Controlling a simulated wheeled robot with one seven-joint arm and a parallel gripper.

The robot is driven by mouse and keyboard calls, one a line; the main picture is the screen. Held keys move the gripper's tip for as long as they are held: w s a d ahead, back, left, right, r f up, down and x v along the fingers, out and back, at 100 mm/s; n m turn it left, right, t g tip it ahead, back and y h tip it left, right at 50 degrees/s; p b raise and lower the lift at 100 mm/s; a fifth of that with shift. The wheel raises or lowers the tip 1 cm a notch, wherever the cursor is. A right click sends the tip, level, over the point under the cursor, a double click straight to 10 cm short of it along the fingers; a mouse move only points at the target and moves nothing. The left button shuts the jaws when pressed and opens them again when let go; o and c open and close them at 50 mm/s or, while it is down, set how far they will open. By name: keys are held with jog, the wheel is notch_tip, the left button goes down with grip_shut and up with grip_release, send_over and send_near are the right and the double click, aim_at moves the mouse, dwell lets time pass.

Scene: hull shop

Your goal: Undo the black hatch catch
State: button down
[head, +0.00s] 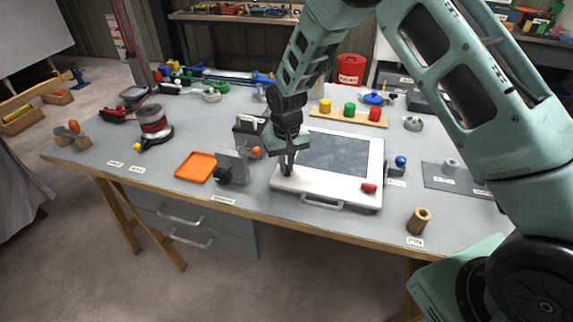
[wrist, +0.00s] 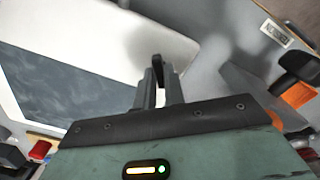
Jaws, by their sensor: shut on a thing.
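The hatch (head: 320,188) is a white frame with a dark pane, lying flat on the bench, with a grey handle at its front edge. My gripper (head: 287,168) points down over the hatch's front left corner. In the wrist view my gripper (wrist: 159,85) is shut on the black hatch catch (wrist: 157,67), a slim dark piece standing up between the fingers. The fingers hide most of the catch in the head view, so its turn is hard to tell. A red catch (head: 369,188) sits at the hatch's front right corner.
Left of the hatch, close to my gripper, stands a grey plate with a black knob (head: 224,174), beside an orange tray (head: 196,167). A board with coloured pegs (head: 349,115) lies behind the hatch. A tan pin (head: 418,221) stands at the front right.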

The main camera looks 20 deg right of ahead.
aim_at(287, 168)
jog(key=n, duration=0.5)
jog(key=shift+n, duration=0.3)
jog(key=n, duration=0.4)
jog(key=shift+n, duration=0.4)
jog(key=c, duration=1.5)
grip_release()
notch_tip(287, 168, up, 17)
jog(key=shift+r+b, duration=0.2)
jog(key=shift+b, duration=0.7)
